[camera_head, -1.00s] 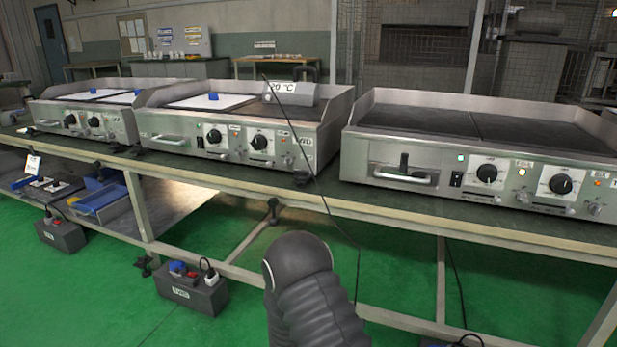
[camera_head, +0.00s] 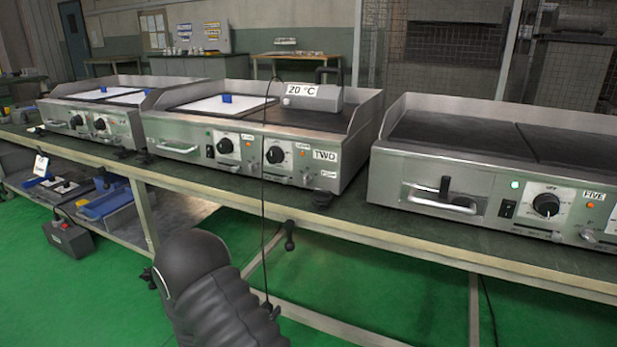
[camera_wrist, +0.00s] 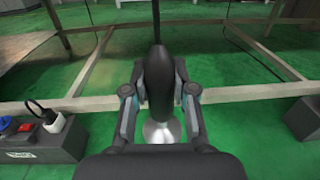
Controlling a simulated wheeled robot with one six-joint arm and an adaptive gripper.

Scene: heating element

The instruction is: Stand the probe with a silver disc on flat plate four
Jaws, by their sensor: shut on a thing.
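In the wrist view my gripper (camera_wrist: 160,93) is shut on the black handle of the probe (camera_wrist: 158,75). The probe's silver disc (camera_wrist: 160,132) shows below the fingers, and its cable runs up from the handle. The probe hangs over the green floor, apart from any plate. In the head view my arm hides the gripper. The readout box (camera_head: 312,97), marked 20 °C, stands on the right-hand dark plate (camera_head: 310,119) of the middle griddle; a cable hangs from it over the front. The small plate labels there are hard to read.
The middle griddle's left plate carries a white sheet (camera_head: 215,106) with a blue handle. A griddle (camera_head: 450,185) with two bare dark plates and a FIVE label stands right. The bench front edge (camera_head: 400,232) lies between my arm and the griddles. A socket box (camera_wrist: 45,140) stands on the floor.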

